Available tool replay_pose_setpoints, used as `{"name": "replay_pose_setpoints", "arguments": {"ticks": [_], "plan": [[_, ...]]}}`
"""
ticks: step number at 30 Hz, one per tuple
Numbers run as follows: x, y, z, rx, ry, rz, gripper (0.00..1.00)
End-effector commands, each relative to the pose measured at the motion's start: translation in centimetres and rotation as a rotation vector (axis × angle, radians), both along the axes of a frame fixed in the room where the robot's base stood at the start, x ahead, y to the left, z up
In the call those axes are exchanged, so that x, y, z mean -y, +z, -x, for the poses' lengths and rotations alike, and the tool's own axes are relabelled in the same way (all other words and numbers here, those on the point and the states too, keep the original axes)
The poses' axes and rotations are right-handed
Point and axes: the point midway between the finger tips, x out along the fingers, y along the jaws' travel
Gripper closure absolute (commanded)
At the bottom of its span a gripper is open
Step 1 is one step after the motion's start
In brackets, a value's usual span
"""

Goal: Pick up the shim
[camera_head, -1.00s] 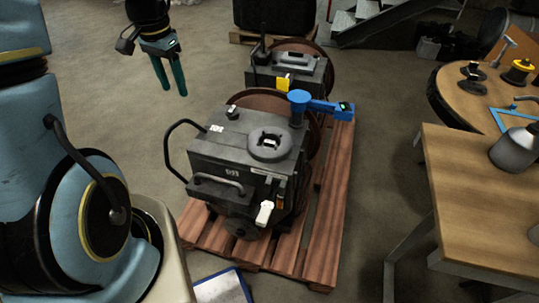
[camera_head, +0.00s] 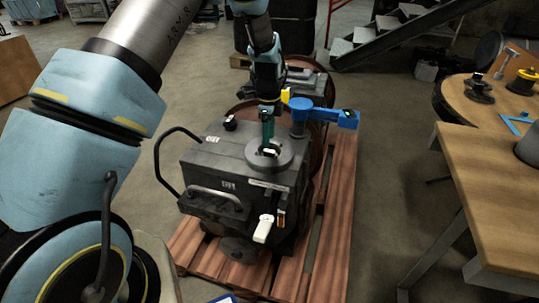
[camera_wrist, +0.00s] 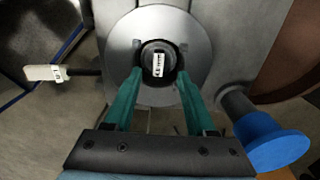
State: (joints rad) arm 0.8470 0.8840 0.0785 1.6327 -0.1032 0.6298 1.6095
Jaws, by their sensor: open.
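A small dark round piece with a white label, apparently the shim (camera_wrist: 158,63), sits in the central opening of a grey ring (camera_wrist: 198,45) on top of a dark engine block (camera_head: 215,165). The head view also shows the ring (camera_head: 284,157), with the label small in its middle. My gripper (camera_wrist: 158,78) is open, its green fingers pointing down over the ring. In the wrist view the fingertips lie to either side of the round piece. I cannot tell whether they touch it. In the head view my gripper (camera_head: 267,143) partly hides the ring's centre.
A blue arm-like part (camera_head: 325,113) stands right of the ring, close to my gripper. A white-tipped lever (camera_head: 263,229) sticks out at the block's front. The block rests on a wooden pallet (camera_head: 335,200). A wooden table (camera_head: 490,190) stands at the right.

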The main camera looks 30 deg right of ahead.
Motion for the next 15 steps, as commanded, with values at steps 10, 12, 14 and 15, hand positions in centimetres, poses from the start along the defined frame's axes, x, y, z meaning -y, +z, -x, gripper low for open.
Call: {"name": "replay_pose_setpoints", "arguments": {"ticks": [10, 12, 14, 15], "plan": [[0.0, -4.2, 0.4, -0.001, 0.002, -0.002, 0.44], [0.0, -4.8, 0.4, 0.0, 0.002, -0.001, 0.44], [0.0, -5.2, 0.4, 0.001, 0.001, -0.001, 0.44], [0.0, -5.3, 0.3, 0.001, 0.002, 0.0, 0.44]]}}
